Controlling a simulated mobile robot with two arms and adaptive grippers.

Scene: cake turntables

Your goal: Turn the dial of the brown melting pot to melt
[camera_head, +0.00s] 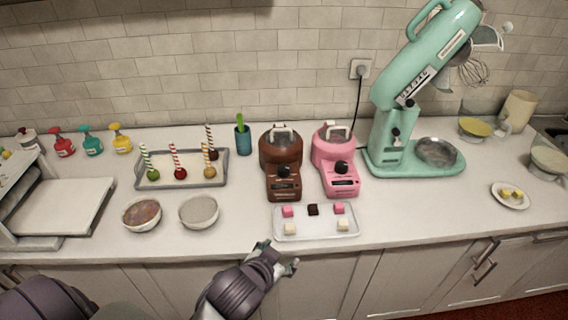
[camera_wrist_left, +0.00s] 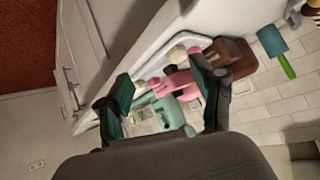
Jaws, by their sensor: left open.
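The brown melting pot (camera_head: 281,150) stands on the counter, left of the pink melting pot (camera_head: 334,150). Its dark dial (camera_head: 283,169) is on the front of its base; the dial's exact setting is too small to read. In the left wrist view the brown pot (camera_wrist_left: 234,60) shows tilted at the upper right, beyond the fingers. My left gripper (camera_head: 281,258) is open and empty at the counter's front edge, in front of the tray and below the brown pot. Its two fingers show apart in the left wrist view (camera_wrist_left: 168,103). My right gripper is not in view.
A white tray of small cubes (camera_head: 316,234) lies between my left gripper and the pots. Two bowls (camera_head: 142,214) (camera_head: 199,211) stand to the left. A cake-pop tray (camera_head: 182,184) and green-handled cup (camera_head: 243,139) are behind. A mint mixer (camera_head: 404,140) stands right.

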